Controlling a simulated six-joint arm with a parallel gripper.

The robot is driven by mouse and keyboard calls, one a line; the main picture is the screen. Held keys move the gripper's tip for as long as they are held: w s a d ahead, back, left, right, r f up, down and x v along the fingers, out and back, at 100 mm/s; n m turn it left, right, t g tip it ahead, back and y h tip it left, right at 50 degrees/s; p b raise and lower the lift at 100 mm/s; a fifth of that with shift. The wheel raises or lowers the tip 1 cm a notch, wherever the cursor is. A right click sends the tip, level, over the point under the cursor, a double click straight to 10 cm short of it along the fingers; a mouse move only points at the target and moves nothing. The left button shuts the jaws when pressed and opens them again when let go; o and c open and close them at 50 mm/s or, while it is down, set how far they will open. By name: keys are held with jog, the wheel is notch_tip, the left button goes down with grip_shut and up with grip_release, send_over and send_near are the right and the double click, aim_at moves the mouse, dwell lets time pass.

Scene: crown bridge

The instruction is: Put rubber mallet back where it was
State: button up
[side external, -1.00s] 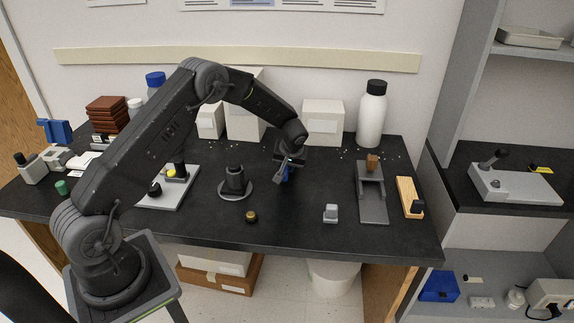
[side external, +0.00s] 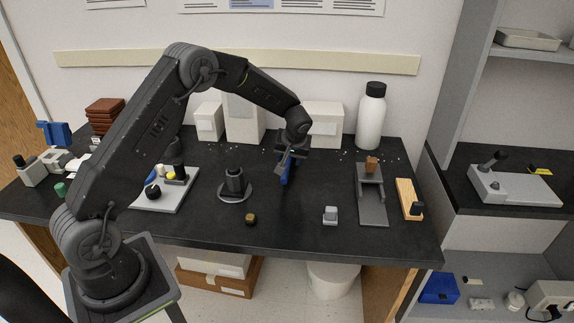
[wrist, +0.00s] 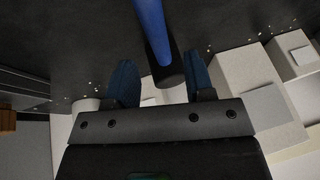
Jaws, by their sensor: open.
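A blue rod-like handle (side external: 285,172) shows below my gripper in the side view, at the middle back of the black table. In the wrist view the blue rod (wrist: 153,32) runs from the top edge to a wider dark end (wrist: 170,76), which looks like part of the rubber mallet; I cannot tell its full shape. My gripper (wrist: 165,85) is open, with its two blue fingers apart on either side of the dark end and not visibly touching it. In the side view my gripper (side external: 289,160) hangs just above the rod and partly hides it.
White boxes (side external: 322,124) and a white bottle (side external: 371,116) stand behind. A round dark stand (side external: 235,186) is left of my gripper. A small grey block (side external: 330,215), a grey fixture (side external: 372,205) and a wooden block (side external: 407,195) are to the right. Small white bits lie near the boxes.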

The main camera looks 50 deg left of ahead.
jog(key=s+d+r+m+t+h, duration=0.1)
jog(key=s+d+r, duration=0.3)
jog(key=r, duration=0.3)
jog(key=s+d+r+m, duration=0.1)
jog(key=s+d+r, duration=0.2)
jog(key=s+r, duration=0.25)
jog(key=s+d+r+m+t+h, duration=0.15)
jog(key=s+d+r, duration=0.25)
jog(key=r, duration=0.4)
jog(key=s+d+r+m+h, duration=0.1)
jog(key=s+d+m, duration=0.1)
jog(key=s, duration=0.7)
jog(key=s+d+r+m+t+h, duration=0.1)
jog(key=s+d+m, duration=0.2)
jog(key=s, duration=0.7)
jog(key=shift+d, duration=1.05)
